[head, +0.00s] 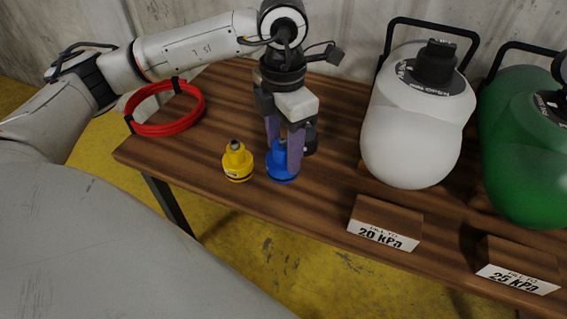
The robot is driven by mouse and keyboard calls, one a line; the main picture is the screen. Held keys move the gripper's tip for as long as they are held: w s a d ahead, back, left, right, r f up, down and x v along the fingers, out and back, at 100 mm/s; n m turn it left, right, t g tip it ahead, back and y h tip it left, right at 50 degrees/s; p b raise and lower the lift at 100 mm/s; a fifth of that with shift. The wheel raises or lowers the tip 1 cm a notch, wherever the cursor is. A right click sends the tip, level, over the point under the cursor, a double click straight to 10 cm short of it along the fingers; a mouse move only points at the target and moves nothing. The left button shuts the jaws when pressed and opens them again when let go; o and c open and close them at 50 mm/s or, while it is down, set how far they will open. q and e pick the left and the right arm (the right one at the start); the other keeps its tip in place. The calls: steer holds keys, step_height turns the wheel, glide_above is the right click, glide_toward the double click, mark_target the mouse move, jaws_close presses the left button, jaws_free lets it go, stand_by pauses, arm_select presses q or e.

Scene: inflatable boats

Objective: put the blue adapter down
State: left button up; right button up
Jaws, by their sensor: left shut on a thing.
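The blue adapter (281,164) is upright at the front left part of the wooden table, with a black band near its bottom. My left gripper (284,150) points down from above and is shut on it, one finger on each side. The adapter's base appears at or very near the table top; I cannot tell whether it touches. The fingers cover much of its upper part. My right gripper is not in view.
A yellow adapter (237,162) stands just left of the blue one. A dark object (310,138) stands close behind the gripper. A red coiled hose (166,129) lies at the left end. White (412,135) and green (525,165) tanks stand right, behind labelled blocks (385,222).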

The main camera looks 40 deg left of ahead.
mark_target(283, 164)
arm_select(q)
step_height(283, 164, down, 5)
steer(key=shift+r+b, duration=0.2)
steer(key=shift+b, duration=0.35)
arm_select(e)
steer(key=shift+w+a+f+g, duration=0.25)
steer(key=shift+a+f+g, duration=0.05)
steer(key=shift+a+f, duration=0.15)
arm_select(q)
steer(key=shift+f, duration=0.15)
steer(key=o, duration=1.1)
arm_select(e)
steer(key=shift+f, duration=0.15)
